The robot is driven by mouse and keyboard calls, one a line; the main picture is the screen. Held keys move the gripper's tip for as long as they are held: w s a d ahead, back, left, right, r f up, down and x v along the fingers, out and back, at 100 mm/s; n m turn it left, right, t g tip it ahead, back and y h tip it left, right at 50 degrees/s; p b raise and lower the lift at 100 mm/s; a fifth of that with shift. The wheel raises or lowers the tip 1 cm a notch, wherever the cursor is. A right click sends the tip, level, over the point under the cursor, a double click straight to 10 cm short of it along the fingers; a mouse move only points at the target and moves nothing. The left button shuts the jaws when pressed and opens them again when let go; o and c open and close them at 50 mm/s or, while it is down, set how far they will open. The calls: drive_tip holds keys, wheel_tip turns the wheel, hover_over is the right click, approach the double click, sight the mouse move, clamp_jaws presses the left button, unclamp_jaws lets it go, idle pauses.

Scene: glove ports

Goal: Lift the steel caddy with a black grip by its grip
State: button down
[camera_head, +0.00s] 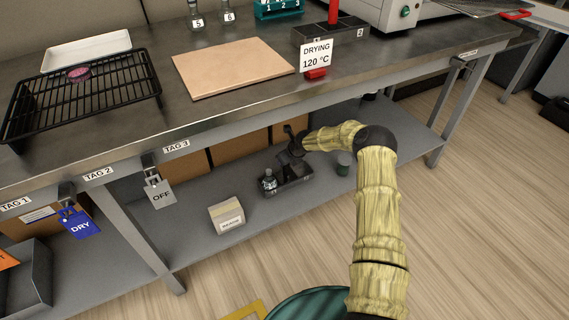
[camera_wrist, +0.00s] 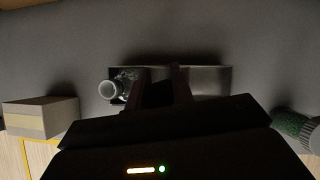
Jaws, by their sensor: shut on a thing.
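The steel caddy (camera_head: 292,187) is on the grey lower shelf under the bench, a small open tray with a clear bottle (camera_head: 269,181) at its left end. In the wrist view the caddy (camera_wrist: 211,80) lies below my fingers, with the bottle (camera_wrist: 112,88) at its left. My gripper (camera_head: 296,152) reaches in above the caddy, and in the wrist view its two dark fingers (camera_wrist: 157,78) are shut on the caddy's black grip. The grip itself is mostly hidden between the fingers and in shadow. I cannot tell any gap between caddy and shelf.
Brown boxes (camera_head: 240,146) are behind. The bench top (camera_head: 240,112) overhangs the shelf, with hanging tags (camera_head: 160,194) at its edge.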

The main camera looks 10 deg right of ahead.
drive_tip(key=shift+s+d+r+p, duration=0.1)
drive_tip(key=shift+r+p, duration=0.2)
drive_tip(key=shift+r, duration=0.2)
wheel_tip(320, 180, up, 6)
drive_tip(key=p, duration=0.3)
drive_tip(key=s+d, duration=0.3)
drive_tip(key=s, duration=0.6)
drive_tip(key=s+d, duration=0.3)
drive_tip(key=s, duration=0.6)
drive_tip(key=shift+s, duration=0.35)
drive_tip(key=shift+f, duration=0.1)
